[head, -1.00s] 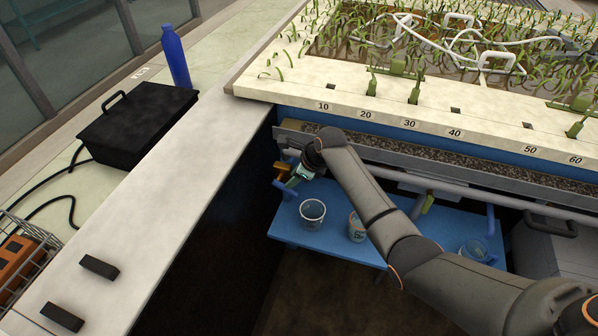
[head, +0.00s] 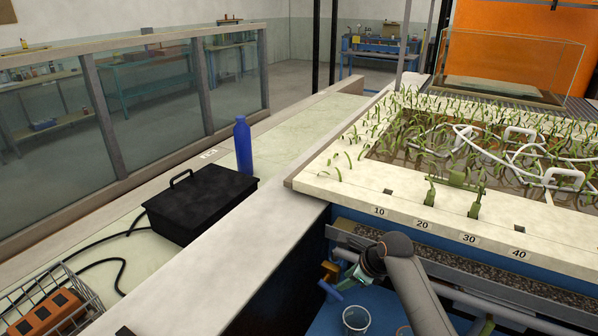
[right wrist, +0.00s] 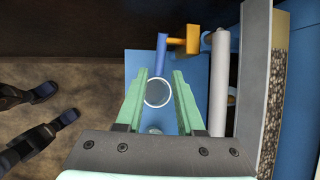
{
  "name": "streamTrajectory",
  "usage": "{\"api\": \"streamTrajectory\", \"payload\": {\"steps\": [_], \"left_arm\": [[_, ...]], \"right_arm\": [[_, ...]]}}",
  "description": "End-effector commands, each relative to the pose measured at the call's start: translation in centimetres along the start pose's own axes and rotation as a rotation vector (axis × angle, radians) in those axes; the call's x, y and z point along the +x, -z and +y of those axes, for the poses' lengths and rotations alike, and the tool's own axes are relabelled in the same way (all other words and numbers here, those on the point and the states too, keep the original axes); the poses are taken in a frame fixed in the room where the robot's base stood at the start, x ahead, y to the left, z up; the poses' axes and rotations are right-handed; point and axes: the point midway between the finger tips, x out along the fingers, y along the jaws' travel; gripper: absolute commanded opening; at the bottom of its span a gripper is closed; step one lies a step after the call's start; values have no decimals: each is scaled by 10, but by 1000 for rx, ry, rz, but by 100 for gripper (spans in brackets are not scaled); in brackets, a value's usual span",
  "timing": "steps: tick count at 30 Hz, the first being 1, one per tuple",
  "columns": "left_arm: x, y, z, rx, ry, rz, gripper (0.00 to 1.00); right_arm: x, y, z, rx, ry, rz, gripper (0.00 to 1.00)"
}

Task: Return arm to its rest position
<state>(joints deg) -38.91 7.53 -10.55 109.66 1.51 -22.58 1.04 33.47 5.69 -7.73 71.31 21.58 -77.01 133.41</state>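My right arm reaches in from the lower right of the head view to the flume's front edge. My right gripper (head: 347,279) is small and partly hidden there by my wrist. In the right wrist view its two green fingers (right wrist: 163,78) stand apart with nothing held between them. A clear cup (right wrist: 157,92) shows in the gap, lower down on the blue shelf (right wrist: 138,66). The same cup shows in the head view (head: 356,319). My left arm and gripper are not in view.
A yellow valve handle (right wrist: 182,45), a blue handle (right wrist: 161,54) and a grey pipe (right wrist: 219,80) are close by my right gripper. The flume (head: 353,195) with green plants is above it. A black case (head: 203,203) and a blue bottle (head: 243,146) stand on the left ledge.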

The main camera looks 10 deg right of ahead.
Motion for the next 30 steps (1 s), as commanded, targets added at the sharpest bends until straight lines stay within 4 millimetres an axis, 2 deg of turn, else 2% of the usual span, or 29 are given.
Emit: {"api": "streamTrajectory", "payload": {"steps": [5, 9, 15, 20, 24, 30], "left_arm": [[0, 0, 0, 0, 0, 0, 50], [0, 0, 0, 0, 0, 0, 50], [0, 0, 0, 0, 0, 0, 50], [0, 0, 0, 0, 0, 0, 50], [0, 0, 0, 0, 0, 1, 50], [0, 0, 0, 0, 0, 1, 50]], "right_arm": [[24, 34, 27, -233, 33, 8, 37], [45, 76, 64, -583, 89, 18, 37], [54, 130, 122, -1115, 172, 58, 37], [44, 165, 172, -1542, 233, 108, 37], [26, 188, 213, -1905, 285, 164, 37], [-4, 204, 253, -2286, 345, 247, 37]]}}
